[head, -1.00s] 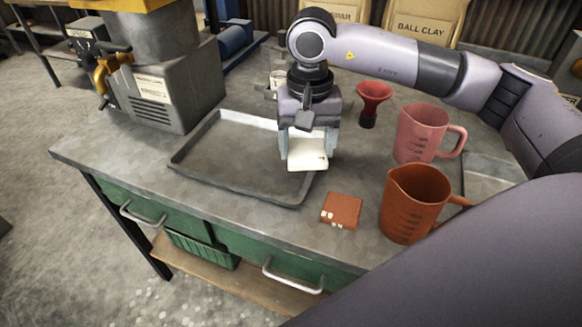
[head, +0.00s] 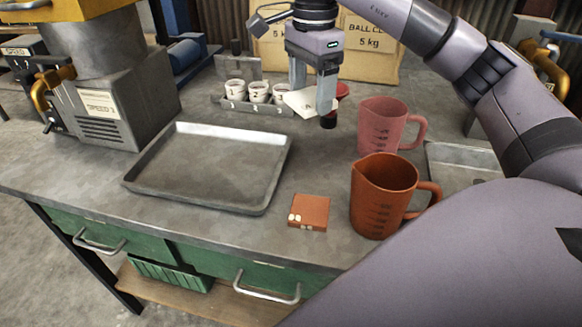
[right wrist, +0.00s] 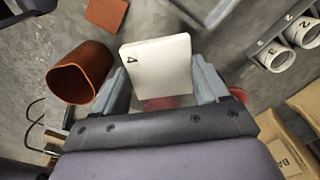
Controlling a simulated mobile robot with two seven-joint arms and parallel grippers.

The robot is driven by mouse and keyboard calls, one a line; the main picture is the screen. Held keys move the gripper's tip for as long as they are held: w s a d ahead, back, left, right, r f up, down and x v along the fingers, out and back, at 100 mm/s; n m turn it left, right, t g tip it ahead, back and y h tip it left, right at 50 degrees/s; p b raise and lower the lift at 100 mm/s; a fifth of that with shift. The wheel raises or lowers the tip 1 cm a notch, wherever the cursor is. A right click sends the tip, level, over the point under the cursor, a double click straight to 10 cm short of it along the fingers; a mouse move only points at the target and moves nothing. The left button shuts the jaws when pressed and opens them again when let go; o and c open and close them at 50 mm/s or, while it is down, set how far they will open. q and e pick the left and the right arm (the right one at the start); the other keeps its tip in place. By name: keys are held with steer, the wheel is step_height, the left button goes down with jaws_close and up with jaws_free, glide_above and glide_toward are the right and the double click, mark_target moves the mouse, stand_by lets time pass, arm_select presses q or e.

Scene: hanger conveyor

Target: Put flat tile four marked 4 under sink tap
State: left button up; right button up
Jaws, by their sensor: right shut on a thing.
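My right gripper (head: 315,108) is shut on a flat cream tile (head: 299,102), held above the bench near the row of cups. In the right wrist view the tile (right wrist: 158,68) sits between the fingers and bears a dark 4 near its left edge. In the head view the gripper hides part of the tile. A second tile, reddish brown with pale marks (head: 309,212), lies flat on the bench front. No sink tap can be made out for sure; a yellow pipe fitting (head: 552,65) shows at the far right. My left gripper is not in view.
An empty grey tray (head: 196,205) lies left of the brown tile. Numbered white cups (head: 258,91) stand in a rack behind it. A pink jug (head: 381,128) and an orange-brown jug (head: 378,205) stand right. A shallow metal basin or tray (head: 455,163) lies beyond them.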

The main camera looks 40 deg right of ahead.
mark_target(307, 173)
step_height(307, 173, down, 16)
steer(key=shift+f+b, duration=0.1)
steer(key=shift+b, duration=0.6)
steer(key=shift+f, duration=0.2)
steer(key=o, duration=0.8)
steer(key=shift+o, duration=0.2)
steer(key=shift+r, duration=0.1)
